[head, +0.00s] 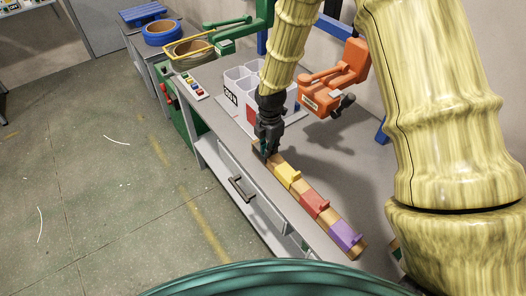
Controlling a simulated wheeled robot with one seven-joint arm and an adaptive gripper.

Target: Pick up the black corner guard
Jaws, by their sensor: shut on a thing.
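My gripper (268,143) points down at the far left end of a wooden bar (274,158) on the grey workbench. It is shut on a small dark piece at that end, which I take to be the black corner guard (265,154). The dark fingers hide most of it, and its outline is hard to tell from them. I cannot tell whether it touches the bar. Along the bar sit a yellow guard (288,176), a red guard (314,204) and a purple guard (345,235).
A white divided bin (240,83) stands behind my gripper. An orange clamp-like tool (335,80) is at the back right. A small button panel (188,87) lies at the bench's left end. The bench has a drawer handle (241,188) in front. Bare bench top lies right of the bar.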

